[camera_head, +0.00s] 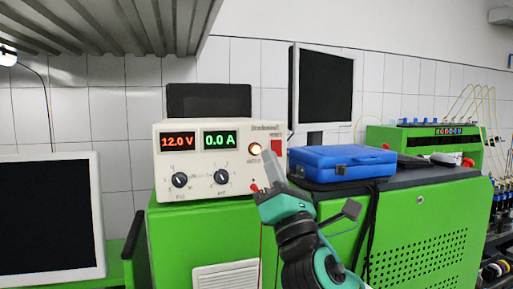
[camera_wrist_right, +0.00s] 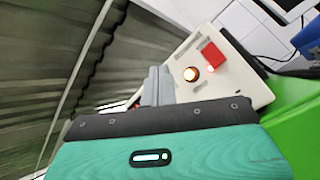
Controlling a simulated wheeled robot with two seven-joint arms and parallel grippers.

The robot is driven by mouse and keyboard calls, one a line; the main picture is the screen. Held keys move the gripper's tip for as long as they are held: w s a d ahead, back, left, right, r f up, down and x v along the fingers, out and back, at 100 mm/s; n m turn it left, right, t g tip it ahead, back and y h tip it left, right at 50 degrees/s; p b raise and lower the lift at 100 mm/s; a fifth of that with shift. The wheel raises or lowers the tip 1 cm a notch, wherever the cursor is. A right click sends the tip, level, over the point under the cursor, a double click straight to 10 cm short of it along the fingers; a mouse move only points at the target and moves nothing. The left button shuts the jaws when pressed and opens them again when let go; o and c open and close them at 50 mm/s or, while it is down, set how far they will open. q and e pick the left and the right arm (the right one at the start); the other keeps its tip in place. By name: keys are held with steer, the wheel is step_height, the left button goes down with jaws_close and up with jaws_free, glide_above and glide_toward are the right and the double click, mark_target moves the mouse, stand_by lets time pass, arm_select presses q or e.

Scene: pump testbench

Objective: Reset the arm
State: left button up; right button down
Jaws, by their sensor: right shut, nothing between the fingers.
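My right gripper (camera_head: 269,160) is shut and empty in front of the right part of the power supply (camera_head: 215,190) in the head view. Its fingertips are just below and right of the lit round output button (camera_head: 255,149). In the right wrist view the shut fingers (camera_wrist_right: 157,85) are left of the glowing button (camera_wrist_right: 191,74), which shows uncovered. I cannot tell from these views whether the fingers touch the panel. The displays read 12.0 V in red and 0.0 A in green. A red switch (camera_wrist_right: 212,56) sits beside the button. My left gripper is not in view.
A blue case (camera_head: 340,163) lies on the green cabinet (camera_head: 430,230) to the right of the supply. A monitor (camera_head: 322,88) stands behind it, and another screen (camera_head: 50,215) stands at the left. Cables hang down the cabinet front near my right arm.

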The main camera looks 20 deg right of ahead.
steer(key=shift+s, duration=0.5)
